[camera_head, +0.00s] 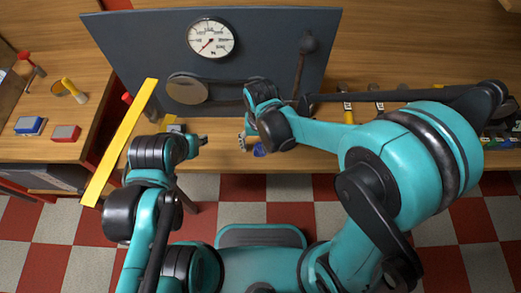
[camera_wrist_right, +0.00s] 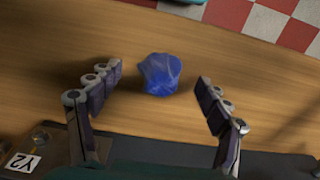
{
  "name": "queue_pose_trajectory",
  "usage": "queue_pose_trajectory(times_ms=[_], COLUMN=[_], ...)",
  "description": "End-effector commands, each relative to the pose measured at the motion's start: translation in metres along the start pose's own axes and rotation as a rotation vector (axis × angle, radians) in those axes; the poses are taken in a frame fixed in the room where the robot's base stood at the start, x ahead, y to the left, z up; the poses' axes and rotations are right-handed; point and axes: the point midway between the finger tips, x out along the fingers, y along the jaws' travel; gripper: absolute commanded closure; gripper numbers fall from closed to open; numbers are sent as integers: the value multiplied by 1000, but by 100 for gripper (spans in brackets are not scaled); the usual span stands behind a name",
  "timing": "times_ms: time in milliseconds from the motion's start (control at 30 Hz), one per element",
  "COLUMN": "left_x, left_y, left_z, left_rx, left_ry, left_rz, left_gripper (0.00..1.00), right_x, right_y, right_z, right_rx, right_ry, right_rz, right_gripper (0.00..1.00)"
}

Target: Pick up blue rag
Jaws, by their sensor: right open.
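The blue rag (camera_wrist_right: 159,74) is a crumpled lump on the wooden tabletop in the right wrist view. In the head view only a small part of the rag (camera_head: 259,150) shows below my right gripper. My right gripper (camera_wrist_right: 158,82) is open, with its two fingers apart on either side of the rag and not visibly touching it. In the head view my right gripper (camera_head: 247,140) is over the table's front edge area. My left gripper (camera_head: 203,141) is near the table edge to the left, and its finger state is too small to tell.
A dark panel (camera_head: 130,50) with a gauge (camera_head: 211,38) and a lever (camera_head: 304,60) stands behind. A blue box (camera_head: 31,126) and a red box (camera_head: 66,133) sit on the left table. Several tools lie at the right.

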Motion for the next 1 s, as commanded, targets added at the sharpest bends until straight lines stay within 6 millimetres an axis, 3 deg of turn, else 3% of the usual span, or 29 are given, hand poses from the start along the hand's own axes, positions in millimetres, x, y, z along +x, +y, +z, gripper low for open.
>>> queue_pose_trajectory(times_ms=[233,433,833,1000], left_x=[1,1,0,-6], left_y=[0,0,0,0], left_z=[0,0,0,-4], left_rx=[0,0,0,0], left_ry=[0,0,0,0], left_rz=[0,0,0,0], left_gripper=[66,66,66,66], right_x=[3,3,1,-11], right_y=[0,0,0,0], right_z=[0,0,0,0], right_rx=[0,0,0,0], right_ry=[0,0,0,0], right_rz=[0,0,0,0], right_gripper=[25,76,76,76])
